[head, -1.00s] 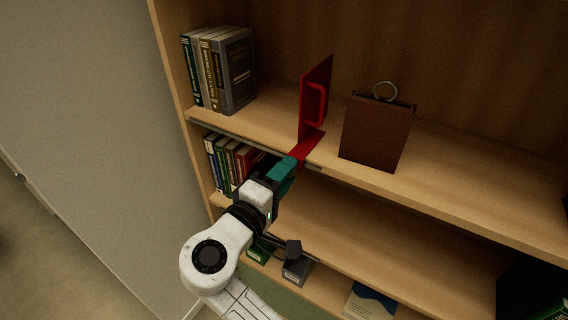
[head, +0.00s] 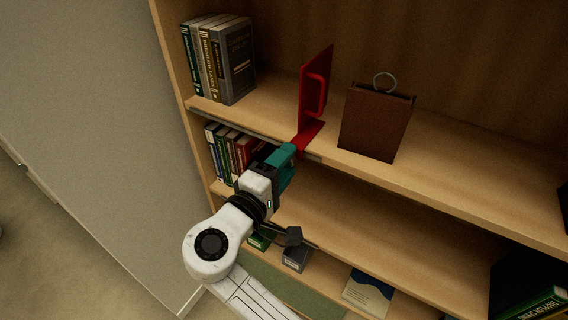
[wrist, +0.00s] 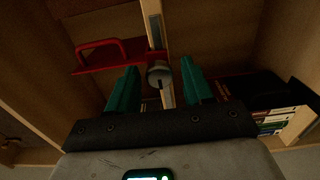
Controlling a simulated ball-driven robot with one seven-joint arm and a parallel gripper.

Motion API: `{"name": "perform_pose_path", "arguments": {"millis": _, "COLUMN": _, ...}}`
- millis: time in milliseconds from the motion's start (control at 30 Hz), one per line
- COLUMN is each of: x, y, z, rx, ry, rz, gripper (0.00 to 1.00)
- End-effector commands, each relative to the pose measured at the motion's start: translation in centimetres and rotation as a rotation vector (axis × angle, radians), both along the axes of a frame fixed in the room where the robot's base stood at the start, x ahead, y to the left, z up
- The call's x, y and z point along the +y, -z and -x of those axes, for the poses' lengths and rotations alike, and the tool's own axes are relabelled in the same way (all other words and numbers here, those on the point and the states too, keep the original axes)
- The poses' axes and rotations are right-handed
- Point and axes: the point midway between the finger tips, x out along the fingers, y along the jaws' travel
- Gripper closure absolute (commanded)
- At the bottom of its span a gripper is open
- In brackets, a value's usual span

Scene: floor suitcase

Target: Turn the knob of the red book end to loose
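The red book end (head: 314,92) stands upright on the upper shelf near its front edge, with a handle on its right face. It also shows in the wrist view (wrist: 97,57), where a round grey knob (wrist: 158,73) with a dark slot sits at its clamp on the shelf's front rail. My gripper (wrist: 158,80) is open, its teal fingers apart on either side of the knob in that view. I cannot tell whether a finger touches the knob. In the head view my gripper (head: 285,157) is just below the book end's base, and the knob is hidden.
Grey and green books (head: 228,62) stand at the upper shelf's left end. A brown box-like holder with a ring (head: 376,124) stands right of the book end. More books (head: 228,150) fill the lower shelf's left end. The middle of that shelf is clear.

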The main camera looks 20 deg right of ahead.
Motion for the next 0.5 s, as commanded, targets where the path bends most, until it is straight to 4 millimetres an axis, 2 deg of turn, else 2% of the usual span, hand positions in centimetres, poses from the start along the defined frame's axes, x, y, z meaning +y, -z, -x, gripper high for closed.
{"name": "perform_pose_path", "arguments": {"millis": 333, "x": 0.3, "y": 0.0, "z": 0.2, "rx": -0.002, "ry": -0.001, "rz": 0.0, "gripper": 0.44}}
{"name": "perform_pose_path", "arguments": {"millis": 500, "x": 2.2, "y": 0.2, "z": 1.3, "rx": -0.003, "ry": -0.005, "rz": -0.001, "gripper": 0.44}}
